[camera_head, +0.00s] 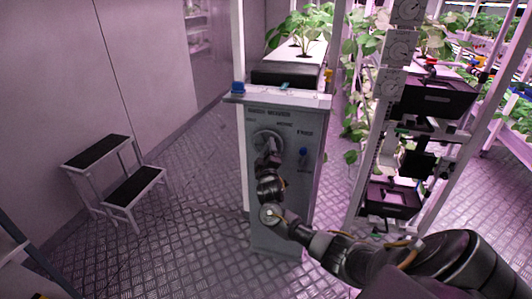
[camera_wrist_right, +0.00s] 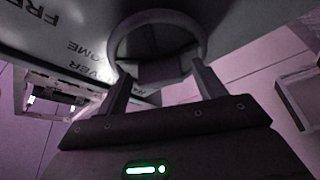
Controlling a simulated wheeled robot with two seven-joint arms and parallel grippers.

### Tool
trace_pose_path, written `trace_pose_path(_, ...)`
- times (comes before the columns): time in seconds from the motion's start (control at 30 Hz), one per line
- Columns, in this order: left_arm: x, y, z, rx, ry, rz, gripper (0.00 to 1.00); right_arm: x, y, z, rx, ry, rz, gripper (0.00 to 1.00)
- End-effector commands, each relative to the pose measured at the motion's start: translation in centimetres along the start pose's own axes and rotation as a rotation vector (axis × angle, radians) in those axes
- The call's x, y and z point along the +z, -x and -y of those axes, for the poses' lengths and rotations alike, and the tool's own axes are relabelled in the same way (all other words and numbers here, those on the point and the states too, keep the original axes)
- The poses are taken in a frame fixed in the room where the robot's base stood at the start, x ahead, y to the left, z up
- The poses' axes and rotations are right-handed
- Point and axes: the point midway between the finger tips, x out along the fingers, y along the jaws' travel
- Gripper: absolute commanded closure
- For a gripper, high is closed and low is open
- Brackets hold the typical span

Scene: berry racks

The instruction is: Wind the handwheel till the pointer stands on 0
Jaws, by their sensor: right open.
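The handwheel (camera_head: 262,136) is a round wheel on the front of a grey column (camera_head: 285,205) lettered as a rack mover. In the right wrist view the wheel shows as a dark ring (camera_wrist_right: 158,17). My right gripper (camera_head: 269,155) is at the lower part of the wheel and hides some of it in the head view. In the right wrist view its two fingers (camera_wrist_right: 160,78) stand apart, on either side of the ring's near part. I cannot tell whether they touch it. The pointer and its 0 mark are not legible. My left gripper is not in view.
A blue knob (camera_head: 303,153) sits right of the wheel, below the word FREE. A blue item (camera_head: 239,88) is at the column's top left corner. A plant rack with dials (camera_head: 404,47) stands to the right. A step stool (camera_head: 131,185) stands left; floor between is clear.

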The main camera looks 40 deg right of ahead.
Motion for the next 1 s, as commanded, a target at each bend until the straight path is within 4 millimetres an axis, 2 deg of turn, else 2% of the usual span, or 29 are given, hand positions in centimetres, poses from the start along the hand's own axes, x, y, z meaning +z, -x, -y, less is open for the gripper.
trace_pose_path(0.33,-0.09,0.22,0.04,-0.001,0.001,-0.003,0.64,0.02,-0.33,0.02,-0.001,0.000,0.000,0.32)
trace_pose_path(0.67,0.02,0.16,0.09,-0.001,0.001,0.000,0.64,0.02,-0.31,0.04,-0.001,0.000,0.000,0.75)
trace_pose_path(0.97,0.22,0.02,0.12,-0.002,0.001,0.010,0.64,0.06,-0.25,0.24,0.014,-0.036,0.001,0.76)
trace_pose_path(1.0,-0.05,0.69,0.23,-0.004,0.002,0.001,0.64,0.07,-0.23,0.31,0.019,-0.051,0.001,0.76)
